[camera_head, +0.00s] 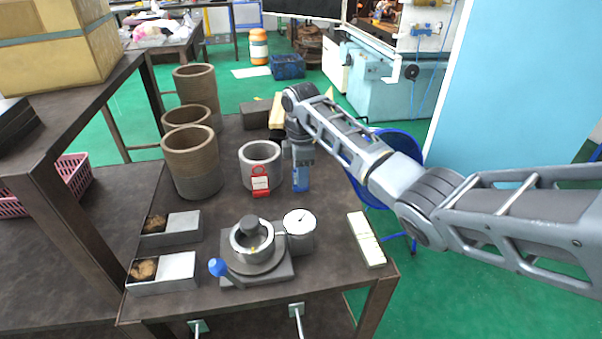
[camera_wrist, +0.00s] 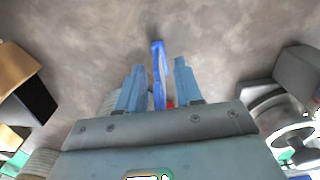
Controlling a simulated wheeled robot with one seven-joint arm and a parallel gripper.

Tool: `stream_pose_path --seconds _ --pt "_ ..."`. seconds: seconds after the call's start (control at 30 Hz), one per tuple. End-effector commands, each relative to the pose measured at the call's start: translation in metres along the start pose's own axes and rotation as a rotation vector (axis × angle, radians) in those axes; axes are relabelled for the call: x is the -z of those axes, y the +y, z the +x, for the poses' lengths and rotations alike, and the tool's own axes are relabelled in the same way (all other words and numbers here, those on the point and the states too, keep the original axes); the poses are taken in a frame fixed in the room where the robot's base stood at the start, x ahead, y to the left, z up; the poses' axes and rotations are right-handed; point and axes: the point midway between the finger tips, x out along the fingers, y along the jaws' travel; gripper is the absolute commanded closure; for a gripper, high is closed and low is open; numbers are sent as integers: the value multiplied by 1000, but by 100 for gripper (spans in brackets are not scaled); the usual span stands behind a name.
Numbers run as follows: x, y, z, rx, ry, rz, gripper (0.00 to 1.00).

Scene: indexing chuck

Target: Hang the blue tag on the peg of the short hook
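The blue tag (camera_wrist: 158,60) stands edge-on between the two fingers of my gripper (camera_wrist: 160,72) in the wrist view, with a gap on each side. My gripper is open around it. In the head view my gripper (camera_head: 300,168) points down over the table, right of the grey cup, with blue low between its fingers; tag and fingers are hard to separate there.
A red tag (camera_head: 260,184) is at the front of the grey cup (camera_head: 259,152). The chuck (camera_head: 252,252) with blue-knobbed lever and a dial gauge (camera_head: 299,222) stand nearer the front edge. Two bins (camera_head: 172,272), tall brown cylinders (camera_head: 192,160) and a pale block (camera_head: 366,240) surround it.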

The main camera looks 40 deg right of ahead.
Motion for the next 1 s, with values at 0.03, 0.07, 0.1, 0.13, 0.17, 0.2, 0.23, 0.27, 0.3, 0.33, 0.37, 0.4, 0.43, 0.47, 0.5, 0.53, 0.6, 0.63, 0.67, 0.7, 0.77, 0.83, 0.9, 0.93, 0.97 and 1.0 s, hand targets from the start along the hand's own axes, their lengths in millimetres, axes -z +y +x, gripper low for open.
stream_pose_path --seconds 0.03,0.07,0.1,0.13,0.17,0.2,0.23,0.27,0.3,0.33,0.37,0.4,0.43,0.47,0.5,0.53,0.6,0.63,0.67,0.7,0.77,0.83,0.9,0.93,0.97,1.0 --pt "0 0 2 -1 0 0 65" --pt "0 0 3 -1 0 -1 65" --pt "0 0 4 -1 0 -1 65" --pt "0 1 0 -2 0 -2 65" --pt "1 1 -8 -4 1 -2 65" --pt "1 1 -16 -4 2 -2 65" --pt "1 1 -22 -4 2 -1 65" --pt "1 1 -27 -3 2 -1 65" --pt "1 2 -33 -4 2 -2 65" --pt "1 2 -39 -3 2 -1 65" --pt "1 2 -44 -3 1 0 65" --pt "1 2 -51 -3 1 -1 65" --pt "1 2 -55 -3 1 -1 65" --pt "1 2 -60 -3 1 0 65" --pt "1 2 -65 -1 1 0 65" --pt "1 2 -68 -1 1 0 65" --pt "1 2 -73 -1 1 0 65" --pt "1 2 -75 -1 1 0 65" --pt "1 2 -76 -1 0 0 65" --pt "1 2 -78 0 0 0 65" --pt "1 2 -78 0 0 0 65" --pt "1 2 -78 0 0 0 65" --pt "1 1 -78 0 0 -1 65" --pt "3 1 -78 -1 2 -4 65" --pt "5 0 -77 -4 6 -11 65" --pt "12 -2 -76 -11 16 -29 65"
